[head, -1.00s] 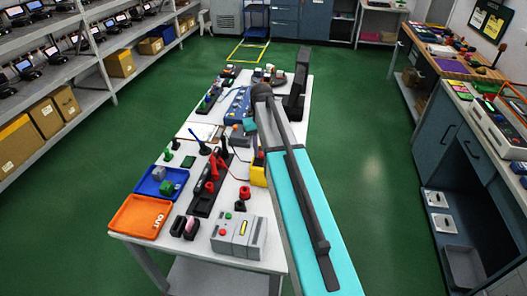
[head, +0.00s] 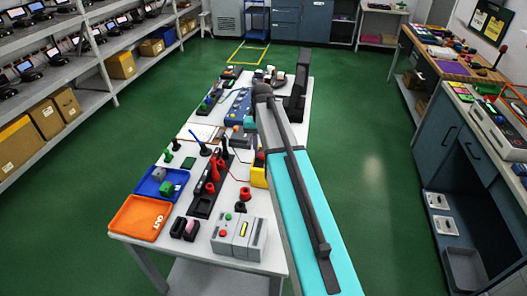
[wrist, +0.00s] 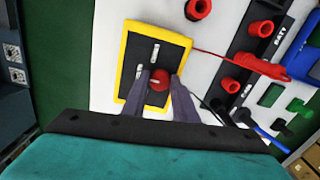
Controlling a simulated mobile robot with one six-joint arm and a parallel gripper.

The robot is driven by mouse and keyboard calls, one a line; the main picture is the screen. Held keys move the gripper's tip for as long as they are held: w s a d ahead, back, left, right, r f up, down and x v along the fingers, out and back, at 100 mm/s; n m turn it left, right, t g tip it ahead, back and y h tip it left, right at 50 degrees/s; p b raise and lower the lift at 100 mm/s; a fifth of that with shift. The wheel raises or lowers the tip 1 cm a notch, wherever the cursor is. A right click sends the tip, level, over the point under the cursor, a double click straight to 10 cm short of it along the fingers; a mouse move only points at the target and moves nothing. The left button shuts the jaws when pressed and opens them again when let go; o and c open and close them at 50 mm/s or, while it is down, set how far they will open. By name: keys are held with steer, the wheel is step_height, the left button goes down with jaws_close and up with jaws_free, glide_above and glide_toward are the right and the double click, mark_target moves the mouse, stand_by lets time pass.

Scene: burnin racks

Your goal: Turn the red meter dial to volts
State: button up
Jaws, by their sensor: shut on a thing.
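The meter has a yellow case (wrist: 126,60) and a dark face, and lies on the white bench top in the wrist view. Its round red dial (wrist: 160,79) sits between the two fingers of my gripper (wrist: 161,84), which is shut on it. The fingers hide the dial's sides, and I cannot tell which setting it points to. Two small white marks show on the face, too small to read. In the head view the yellow meter (head: 258,176) is partly hidden behind my arm, and my gripper cannot be made out.
A red lead (wrist: 222,57) runs from the meter's side. Red cups (wrist: 229,85) and a black strip (wrist: 257,45) lie close to its right. A grey box with buttons (head: 239,237), an orange tray (head: 139,217) and a blue tray (head: 150,184) stand at the bench's near end.

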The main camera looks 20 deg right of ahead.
mark_target(262, 155)
steer(key=o, duration=1.1)
steer(key=shift+c, duration=0.2)
steer(key=shift+r, duration=0.15)
step_height(262, 155, up, 14)
steer(key=p, duration=0.7)
steer(key=shift+f+p, duration=0.2)
steer(key=shift+p, duration=0.1)
steer(key=shift+s+f, duration=0.1)
steer(key=shift+s, duration=0.05)
